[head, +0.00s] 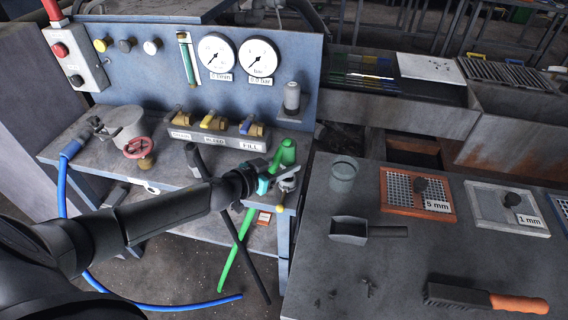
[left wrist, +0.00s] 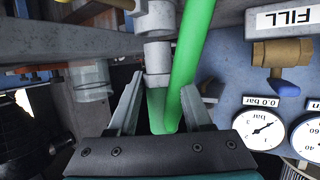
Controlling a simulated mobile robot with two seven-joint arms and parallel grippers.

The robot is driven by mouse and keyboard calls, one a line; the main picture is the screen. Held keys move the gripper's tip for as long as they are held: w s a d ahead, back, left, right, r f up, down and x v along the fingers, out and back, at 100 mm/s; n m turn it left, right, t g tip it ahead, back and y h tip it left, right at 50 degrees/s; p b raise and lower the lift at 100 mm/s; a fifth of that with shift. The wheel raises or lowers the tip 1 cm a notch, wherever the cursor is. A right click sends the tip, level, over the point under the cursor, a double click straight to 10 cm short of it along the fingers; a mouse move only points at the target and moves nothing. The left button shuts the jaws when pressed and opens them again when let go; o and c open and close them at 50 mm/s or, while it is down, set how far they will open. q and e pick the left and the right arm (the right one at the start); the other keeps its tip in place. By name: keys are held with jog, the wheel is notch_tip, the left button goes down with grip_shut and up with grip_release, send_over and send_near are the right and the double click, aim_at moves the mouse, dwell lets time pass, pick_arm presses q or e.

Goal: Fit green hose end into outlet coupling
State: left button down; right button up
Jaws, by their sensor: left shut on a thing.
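The green hose (head: 238,250) hangs beside the bench's right front leg, and its upper part (head: 288,152) bends over next to my left gripper (head: 278,182). In the left wrist view the green hose (left wrist: 195,55) loops down between the fingers of my left gripper (left wrist: 158,105). The gripper is shut on the hose near its end. The hose end (left wrist: 157,108) lines up with a grey stepped metal coupling (left wrist: 155,50). They look close or touching; I cannot tell whether the end is seated. My right gripper is not in view.
A valve block (head: 215,133) and a gauge panel (head: 135,70) stand behind. A blue hose (head: 62,180) hangs at the left. The right table (head: 430,265) holds sieves, a scoop (head: 350,230) and a brush (head: 470,297). A dark bar (head: 235,225) leans close to the green hose.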

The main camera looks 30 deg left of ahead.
pick_arm(q)
jog(key=shift+f+b, duration=1.6)
jog(key=shift+f, duration=0.45)
jog(key=shift+c, duration=1.2)
grip_release()
jog(key=shift+f, duration=0.1)
jog(key=shift+s, duration=0.1)
jog(key=p+v, duration=0.3)
jog(key=v, duration=1.2)
